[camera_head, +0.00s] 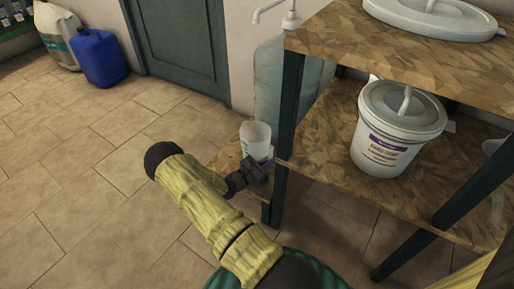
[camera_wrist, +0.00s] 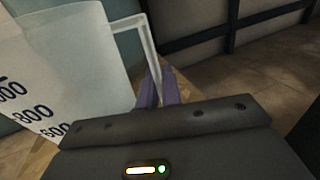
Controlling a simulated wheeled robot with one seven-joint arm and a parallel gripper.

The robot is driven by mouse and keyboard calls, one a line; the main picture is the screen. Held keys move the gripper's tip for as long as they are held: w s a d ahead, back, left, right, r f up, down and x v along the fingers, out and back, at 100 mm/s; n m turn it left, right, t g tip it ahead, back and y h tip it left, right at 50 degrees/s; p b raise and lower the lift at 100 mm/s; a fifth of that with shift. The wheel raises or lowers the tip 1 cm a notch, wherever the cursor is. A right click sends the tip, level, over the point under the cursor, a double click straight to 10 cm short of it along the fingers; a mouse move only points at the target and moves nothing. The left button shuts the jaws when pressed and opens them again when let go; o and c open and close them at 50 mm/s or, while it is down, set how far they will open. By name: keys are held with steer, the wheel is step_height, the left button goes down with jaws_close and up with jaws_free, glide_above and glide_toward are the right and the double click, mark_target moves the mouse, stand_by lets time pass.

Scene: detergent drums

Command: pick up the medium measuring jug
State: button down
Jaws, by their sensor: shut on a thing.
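The measuring jug (camera_head: 256,138) is a pale translucent cup near the left end of the wooden shelf unit. In the wrist view the jug (camera_wrist: 70,60) fills the left side, with dark printed numbers and a pale handle on its right. My gripper (camera_head: 252,173) is beside the jug, partly hidden by my arm. In the wrist view the purple fingertips of my gripper (camera_wrist: 158,90) are shut on the jug's handle. The jug looks upright. I cannot tell whether its base touches the low wooden surface (camera_head: 228,160) under it.
A lidded white detergent drum (camera_head: 395,135) stands on the middle shelf (camera_head: 325,150). Another white lid (camera_head: 435,15) is on the top shelf. A large translucent container (camera_head: 268,80) stands behind the jug. A blue canister (camera_head: 98,57) and a white one are at the far left. The tiled floor at left is clear.

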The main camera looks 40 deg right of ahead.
mark_target(271, 148)
steer(key=shift+r, duration=0.2)
stand_by(0.4)
steer(key=shift+r+p, duration=3.25)
steer(key=shift+r, duration=1.5)
steer(key=shift+r, duration=0.1)
steer(key=c, duration=2.1)
jaws_free()
jaws_close()
